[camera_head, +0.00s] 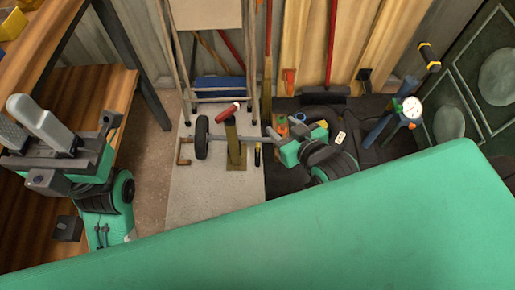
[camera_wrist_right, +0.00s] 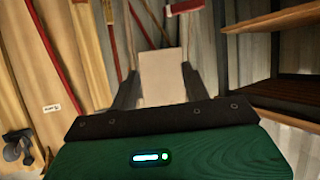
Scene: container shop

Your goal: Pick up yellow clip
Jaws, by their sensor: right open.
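I cannot pick out the yellow clip with certainty. A larger yellow-and-black piece (camera_head: 430,57) shows at the upper right. My right gripper (camera_head: 298,140) is partly hidden by its own arm in the head view. In the right wrist view its dark fingers (camera_wrist_right: 160,88) stand apart with nothing between them; a pale board shows beyond. My left gripper (camera_head: 22,118) is at the far left, its grey fingers apart and empty, over wooden shelving.
Wooden shelving (camera_head: 105,95) stands at the left. Long-handled tools lean against the back wall. A round white gauge (camera_head: 411,107) is at the right.

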